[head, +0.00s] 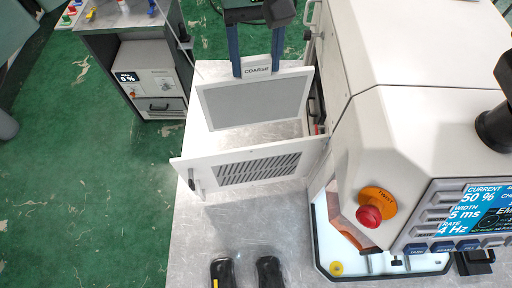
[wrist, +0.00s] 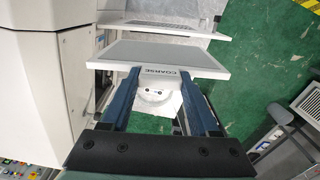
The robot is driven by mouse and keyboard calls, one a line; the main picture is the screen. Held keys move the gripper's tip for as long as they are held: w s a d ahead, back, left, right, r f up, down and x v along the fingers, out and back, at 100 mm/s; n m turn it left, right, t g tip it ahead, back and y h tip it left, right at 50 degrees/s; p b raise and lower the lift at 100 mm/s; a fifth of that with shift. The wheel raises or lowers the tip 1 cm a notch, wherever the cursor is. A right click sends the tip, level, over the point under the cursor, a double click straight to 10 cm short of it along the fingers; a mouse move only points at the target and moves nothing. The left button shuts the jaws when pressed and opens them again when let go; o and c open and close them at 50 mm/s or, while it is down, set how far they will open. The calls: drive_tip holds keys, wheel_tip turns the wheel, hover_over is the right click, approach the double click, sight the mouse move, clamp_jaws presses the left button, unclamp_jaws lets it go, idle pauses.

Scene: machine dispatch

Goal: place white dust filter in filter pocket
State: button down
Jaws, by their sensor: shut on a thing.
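The white dust filter (head: 255,103) is a flat white frame with a grey mesh panel and a tab labelled COARSE. My gripper (head: 256,68) is shut on that tab and holds the filter above the bench, behind the open vented door. The filter also shows in the wrist view (wrist: 160,55), gripped between the blue fingers (wrist: 157,76). The filter's right edge is near the machine's side, where a dark opening (head: 317,103) shows in part. The inside of the filter pocket is hidden from both views.
The white vented door (head: 255,165) stands open, sticking out left from the machine (head: 390,60). A red stop button (head: 369,216) is on the machine's front. Two dark objects (head: 222,272) are at the bottom edge. A side cart (head: 150,80) stands at the back left.

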sight(255, 118)
wheel_tip(255, 118, down, 28)
drive_tip(key=b, duration=1.6)
drive_tip(key=shift+s+r, duration=0.25)
drive_tip(key=shift+f+b, duration=0.15)
drive_tip(key=shift+b, duration=0.15)
drive_tip(key=shift+c, duration=0.7)
unclamp_jaws()
wheel_tip(255, 118, up, 12)
drive_tip(key=shift+r+b, duration=0.2)
drive_tip(key=shift+b, duration=0.9)
drive_tip(key=shift+f, duration=0.1)
